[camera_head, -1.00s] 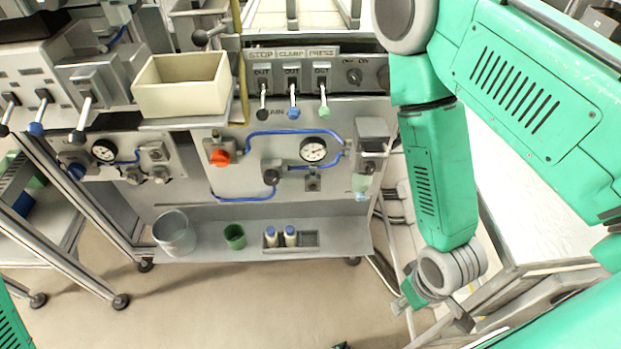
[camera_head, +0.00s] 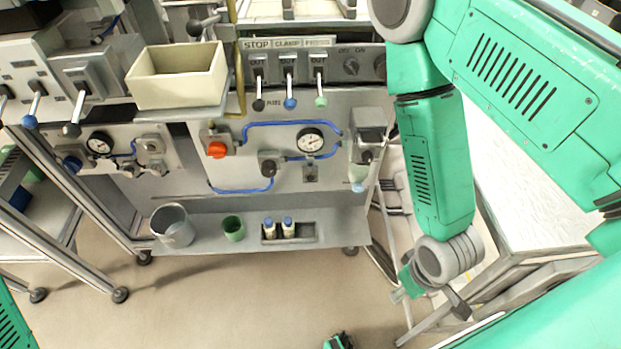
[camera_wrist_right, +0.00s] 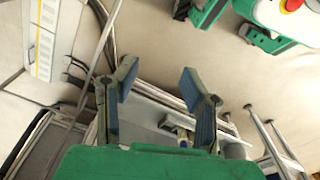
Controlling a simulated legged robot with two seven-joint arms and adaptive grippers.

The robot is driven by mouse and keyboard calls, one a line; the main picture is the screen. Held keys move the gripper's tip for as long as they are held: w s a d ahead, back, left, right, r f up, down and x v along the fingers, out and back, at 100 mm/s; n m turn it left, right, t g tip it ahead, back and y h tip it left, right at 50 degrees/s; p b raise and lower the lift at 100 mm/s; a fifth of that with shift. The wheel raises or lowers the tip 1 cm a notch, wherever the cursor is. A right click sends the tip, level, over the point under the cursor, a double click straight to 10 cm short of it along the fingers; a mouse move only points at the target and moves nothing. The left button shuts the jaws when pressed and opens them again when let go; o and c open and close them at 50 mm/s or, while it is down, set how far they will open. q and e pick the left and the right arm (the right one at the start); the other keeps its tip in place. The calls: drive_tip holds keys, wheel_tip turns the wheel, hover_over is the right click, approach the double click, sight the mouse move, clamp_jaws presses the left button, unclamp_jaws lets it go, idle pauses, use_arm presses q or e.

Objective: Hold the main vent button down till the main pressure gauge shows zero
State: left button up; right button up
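A round white gauge (camera_head: 310,140) with a dark needle sits on the middle panel, joined to blue tubing. Its reading is too small to tell. A small grey fitting (camera_head: 311,172) is below it and a dark round knob (camera_head: 268,164) is to its lower left; I cannot tell which part is the main vent button. A second gauge (camera_head: 99,144) is on the left panel. My right gripper (camera_head: 456,303) hangs low, right of the panel and apart from it. In the right wrist view it (camera_wrist_right: 160,86) is open and empty. My left gripper is not identifiable.
An orange-red knob (camera_head: 217,150) is left of the main gauge. Levers (camera_head: 289,88) and a cream bin (camera_head: 178,76) are above. The lower shelf (camera_head: 200,228) holds a bucket (camera_head: 172,226), a green cup (camera_head: 233,228) and two bottles. A white-topped table (camera_head: 515,185) stands right.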

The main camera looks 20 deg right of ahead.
clamp_jaws()
idle(1.0)
